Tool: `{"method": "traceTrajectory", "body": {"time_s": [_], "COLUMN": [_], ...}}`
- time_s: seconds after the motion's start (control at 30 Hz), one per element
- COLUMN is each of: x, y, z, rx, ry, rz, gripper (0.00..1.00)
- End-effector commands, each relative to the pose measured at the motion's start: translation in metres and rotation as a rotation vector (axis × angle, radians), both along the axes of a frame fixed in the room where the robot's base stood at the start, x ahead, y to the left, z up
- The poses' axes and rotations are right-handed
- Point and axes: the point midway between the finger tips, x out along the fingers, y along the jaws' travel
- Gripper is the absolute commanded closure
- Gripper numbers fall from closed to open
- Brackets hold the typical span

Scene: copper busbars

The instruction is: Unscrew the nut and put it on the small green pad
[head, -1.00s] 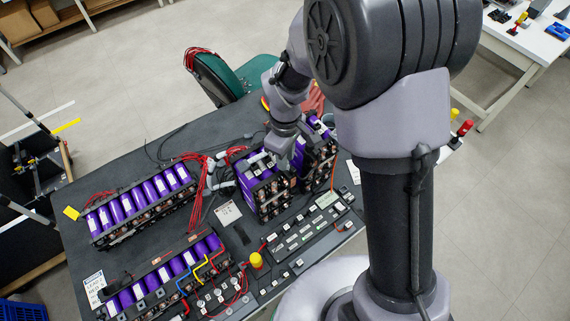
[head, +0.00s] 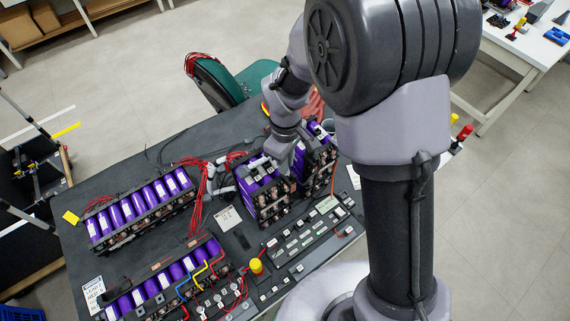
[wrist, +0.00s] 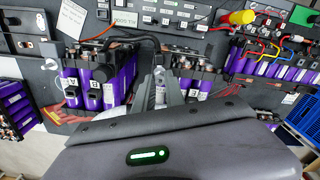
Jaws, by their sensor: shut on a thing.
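My gripper (head: 277,158) is over the top of the left one of two upright purple battery blocks (head: 262,198). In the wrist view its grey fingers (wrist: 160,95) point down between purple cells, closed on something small. The nut is hidden between the fingertips or too small to make out. A green patch (wrist: 304,15) shows at the upper right corner of the wrist view; I cannot tell if it is the small green pad. I cannot make out the pad in the head view.
A second purple block (head: 318,160) stands close to the right of my gripper. Long battery packs (head: 140,210) with red wires lie to the left. A yellow knob (head: 256,266) and a dark strip of terminals (head: 310,240) are in front. A green chair (head: 255,75) is behind the table.

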Motion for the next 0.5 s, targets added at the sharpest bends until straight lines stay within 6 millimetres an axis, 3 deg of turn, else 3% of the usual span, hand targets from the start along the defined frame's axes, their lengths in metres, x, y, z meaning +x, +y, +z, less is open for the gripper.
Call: {"method": "traceTrajectory", "body": {"time_s": [0.2, 0.5], "x": [0.0006, 0.0007], "y": [0.0, 0.0001], "z": [0.0009, -0.0005], "rx": [0.001, 0.001], "ry": [-0.001, -0.001], "rz": [0.23, 0.25], "gripper": [1.0, 1.0]}}
